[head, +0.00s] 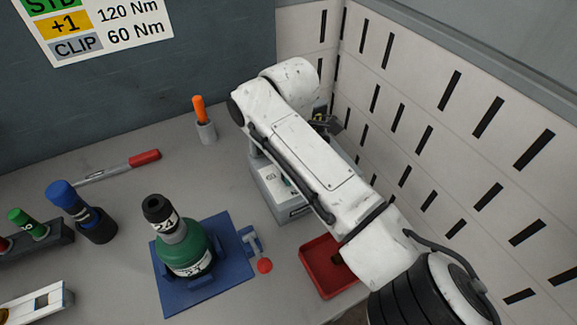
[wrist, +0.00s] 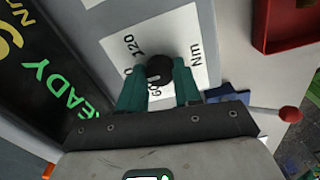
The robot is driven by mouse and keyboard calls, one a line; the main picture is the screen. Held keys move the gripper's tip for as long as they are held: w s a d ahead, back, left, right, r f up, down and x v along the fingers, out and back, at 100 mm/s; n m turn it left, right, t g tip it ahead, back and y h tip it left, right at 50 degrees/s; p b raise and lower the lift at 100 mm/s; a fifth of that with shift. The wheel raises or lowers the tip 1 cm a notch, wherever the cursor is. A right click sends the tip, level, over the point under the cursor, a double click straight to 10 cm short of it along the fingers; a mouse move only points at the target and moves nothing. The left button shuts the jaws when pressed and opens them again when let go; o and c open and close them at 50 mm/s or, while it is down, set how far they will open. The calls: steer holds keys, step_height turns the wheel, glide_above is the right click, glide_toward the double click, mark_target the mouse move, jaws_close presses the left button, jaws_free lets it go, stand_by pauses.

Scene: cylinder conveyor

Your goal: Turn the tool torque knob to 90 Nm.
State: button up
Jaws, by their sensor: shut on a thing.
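The torque knob (wrist: 159,67) is a small black round knob on a white dial label (wrist: 190,40) in the wrist view. The label carries "60", "120" and "Nm"; part of its print is covered. My gripper (wrist: 160,78) has its green fingers on both sides of the knob and is shut on it. I cannot read a pointer mark on the knob. A dark display (wrist: 40,60) beside the label shows "READY" in green and part of a yellow figure. In the head view the grey tool controller (head: 280,198) stands partly behind my arm, which hides the knob.
A green cylinder (head: 183,247) with a black-topped valve stands on a blue plate (head: 182,300). A red-ended lever (head: 264,266) and a red tray (head: 318,262) lie near the controller. A torque wrench (head: 115,168) and orange-handled tool (head: 204,128) are further back. A slotted wall (head: 430,110) bounds the right.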

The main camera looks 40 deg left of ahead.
stand_by(0.4)
steer(key=o, duration=1)
steer(key=shift+o, duration=0.2)
steer(key=shift+r, duration=0.15)
step_height(320, 180, up, 11)
steer(key=b, duration=0.1)
steer(key=shift+f, duration=0.2)
steer(key=shift+s+d, duration=0.1)
